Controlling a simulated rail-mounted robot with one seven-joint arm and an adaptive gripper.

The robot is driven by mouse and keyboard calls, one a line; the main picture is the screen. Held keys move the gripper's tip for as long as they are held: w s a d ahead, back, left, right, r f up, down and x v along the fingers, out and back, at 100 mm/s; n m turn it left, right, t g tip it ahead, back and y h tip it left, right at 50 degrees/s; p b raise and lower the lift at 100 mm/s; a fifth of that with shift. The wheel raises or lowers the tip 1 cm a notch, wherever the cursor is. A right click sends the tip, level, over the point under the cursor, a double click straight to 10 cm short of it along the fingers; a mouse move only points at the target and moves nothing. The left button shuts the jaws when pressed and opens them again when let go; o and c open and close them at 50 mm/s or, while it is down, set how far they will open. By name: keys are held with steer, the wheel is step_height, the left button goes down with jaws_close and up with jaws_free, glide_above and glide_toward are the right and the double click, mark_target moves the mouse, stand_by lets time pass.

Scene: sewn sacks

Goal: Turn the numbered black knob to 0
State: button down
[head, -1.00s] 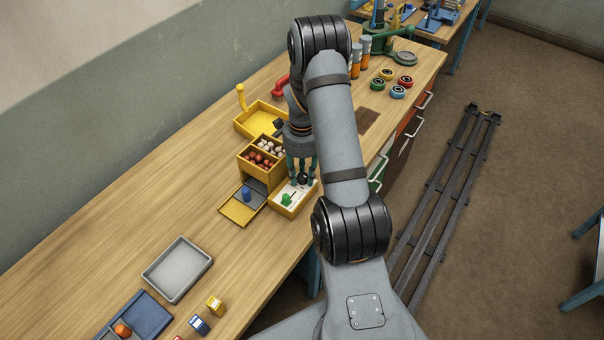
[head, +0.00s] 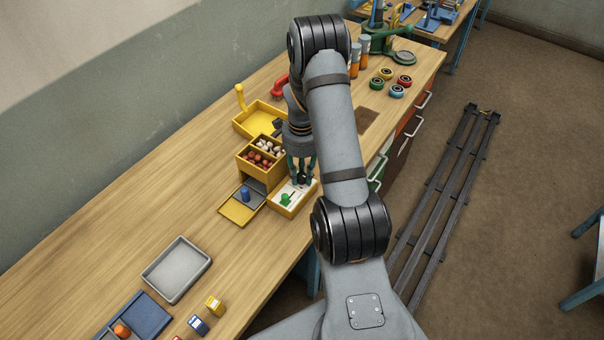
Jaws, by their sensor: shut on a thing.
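The black knob (head: 302,179) sits on a white-topped yellow box (head: 286,210) near the front edge of the bench. My gripper (head: 302,176) points down over the box, with its teal fingers closed around the knob. The numbers and the knob's pointer are too small and too covered to read. A green lever or knob (head: 286,198) stands on the same panel, just left of and in front of the black knob.
A yellow bin of red and white balls (head: 242,163) stands directly left of the panel. A yellow tray (head: 244,126) is behind. A grey tray (head: 154,268) lies front left, with clear bench between.

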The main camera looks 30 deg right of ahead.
steer(key=shift+w+a+n+b, duration=0.1)
steer(key=shift+w+n+b, duration=0.05)
steer(key=shift+n+b, duration=0.25)
